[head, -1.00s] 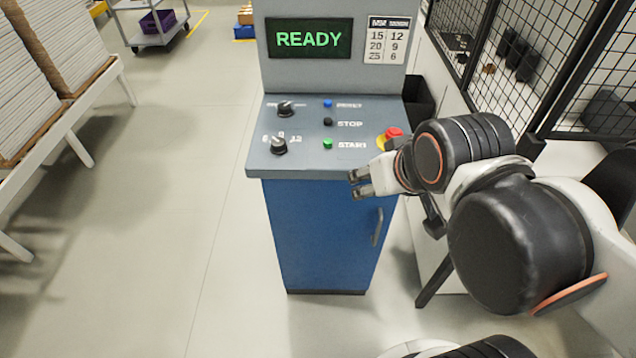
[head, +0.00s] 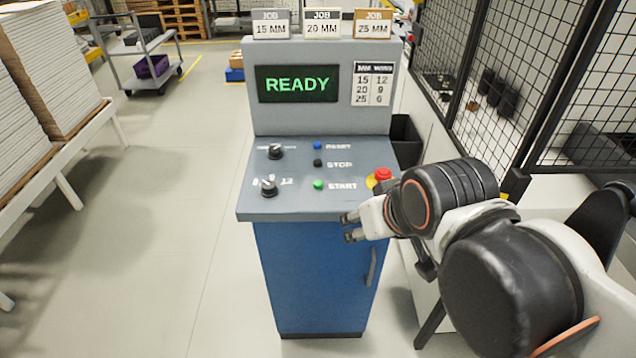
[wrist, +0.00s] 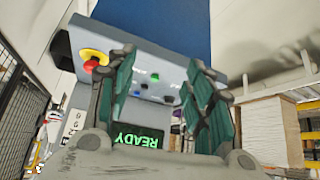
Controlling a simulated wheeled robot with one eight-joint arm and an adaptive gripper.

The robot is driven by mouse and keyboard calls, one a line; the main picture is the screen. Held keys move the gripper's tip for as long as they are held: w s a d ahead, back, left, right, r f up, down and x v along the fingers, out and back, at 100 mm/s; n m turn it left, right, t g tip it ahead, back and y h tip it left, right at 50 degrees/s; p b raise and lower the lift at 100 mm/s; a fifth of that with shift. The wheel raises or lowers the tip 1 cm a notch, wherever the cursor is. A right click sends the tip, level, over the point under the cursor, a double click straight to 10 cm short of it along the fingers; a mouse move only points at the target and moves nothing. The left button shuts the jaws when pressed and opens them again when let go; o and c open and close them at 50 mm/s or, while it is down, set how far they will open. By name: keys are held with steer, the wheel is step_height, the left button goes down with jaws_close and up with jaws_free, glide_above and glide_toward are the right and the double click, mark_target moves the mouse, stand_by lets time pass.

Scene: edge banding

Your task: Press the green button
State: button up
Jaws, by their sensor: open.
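The green button (head: 319,185) sits beside the START label on the sloped top of a blue and grey control cabinet (head: 310,290). In the wrist view the green button (wrist: 155,77) shows between my open fingers, beyond them. My gripper (head: 347,227) is open and empty, just in front of the panel's front edge, to the right of and nearer than the button. It also shows in the wrist view (wrist: 165,85), with the panel seen upside down. The gripper does not touch the button.
A black STOP button (head: 318,163) and a blue RESET button (head: 317,146) are above the green one. Two dark knobs (head: 268,187) are to the left. A red emergency button (head: 383,175) is at right. A screen (head: 297,84) reads READY. A mesh fence (head: 520,90) stands at right.

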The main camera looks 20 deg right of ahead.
jaws_close()
stand_by(1.1)
